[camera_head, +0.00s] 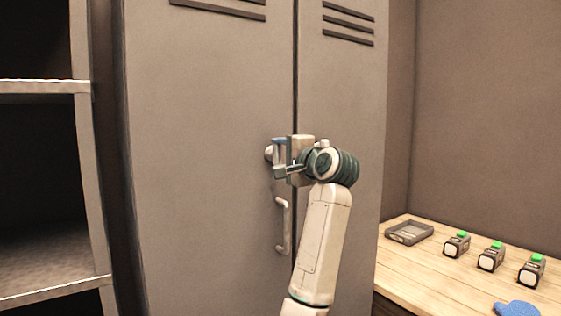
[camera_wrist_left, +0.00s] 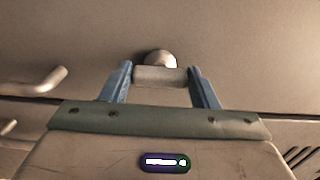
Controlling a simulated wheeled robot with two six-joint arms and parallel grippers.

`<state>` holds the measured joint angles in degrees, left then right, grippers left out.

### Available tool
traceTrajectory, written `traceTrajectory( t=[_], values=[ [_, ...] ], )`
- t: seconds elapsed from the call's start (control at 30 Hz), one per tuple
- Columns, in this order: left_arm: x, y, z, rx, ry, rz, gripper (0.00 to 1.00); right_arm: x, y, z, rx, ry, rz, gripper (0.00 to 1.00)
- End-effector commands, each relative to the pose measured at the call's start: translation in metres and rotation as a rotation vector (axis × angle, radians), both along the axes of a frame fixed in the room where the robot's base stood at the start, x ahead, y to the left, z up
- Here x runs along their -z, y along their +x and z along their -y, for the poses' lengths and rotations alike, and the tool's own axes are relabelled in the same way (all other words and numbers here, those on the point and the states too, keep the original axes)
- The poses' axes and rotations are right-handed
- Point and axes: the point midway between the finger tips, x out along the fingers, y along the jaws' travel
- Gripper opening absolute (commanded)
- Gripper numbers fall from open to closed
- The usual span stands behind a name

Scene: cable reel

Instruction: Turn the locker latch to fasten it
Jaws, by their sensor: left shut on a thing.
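The grey locker (camera_head: 205,120) stands shut, with two tall doors meeting at a vertical seam. The latch shows as a rounded grey knob (camera_head: 268,153) on the left door near the seam, above the door handle. In the left wrist view, the latch's short pale bar (camera_wrist_left: 160,76) lies between the blue fingers of my left gripper (camera_wrist_left: 160,84), with its round base behind it. My left gripper (camera_head: 279,158) is shut on this bar. In the head view the gripper hides most of the latch, so its turn angle cannot be told there. My right gripper is out of view.
A pale door handle (camera_head: 282,226) sits just below the latch. Open shelves (camera_head: 45,87) stand at the left. A wooden bench (camera_head: 425,285) at the right holds a grey tray (camera_head: 409,232), several small devices with green tops (camera_head: 491,256) and a blue item (camera_head: 516,309).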

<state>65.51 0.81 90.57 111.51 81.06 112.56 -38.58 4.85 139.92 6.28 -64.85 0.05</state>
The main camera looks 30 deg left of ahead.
Motion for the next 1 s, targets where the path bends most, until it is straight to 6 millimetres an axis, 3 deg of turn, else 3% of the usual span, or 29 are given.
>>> traceTrajectory(
  t=[0.43, 0.47, 0.57, 0.87, 1.0],
  values=[
    [0.001, 0.000, 0.000, 0.000, -0.006, 0.010, 0.32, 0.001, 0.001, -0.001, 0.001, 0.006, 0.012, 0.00],
    [0.001, 0.000, 0.000, 0.000, -0.006, 0.010, 0.58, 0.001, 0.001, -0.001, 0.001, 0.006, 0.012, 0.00],
    [0.001, 0.000, 0.000, 0.000, -0.006, 0.009, 0.76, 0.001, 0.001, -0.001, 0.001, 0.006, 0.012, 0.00],
    [0.000, 0.000, 0.002, 0.001, -0.005, 0.010, 0.76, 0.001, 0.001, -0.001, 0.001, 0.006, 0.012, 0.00],
    [0.001, -0.005, 0.015, 0.003, -0.007, 0.011, 0.76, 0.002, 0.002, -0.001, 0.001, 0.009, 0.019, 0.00]
  ],
)
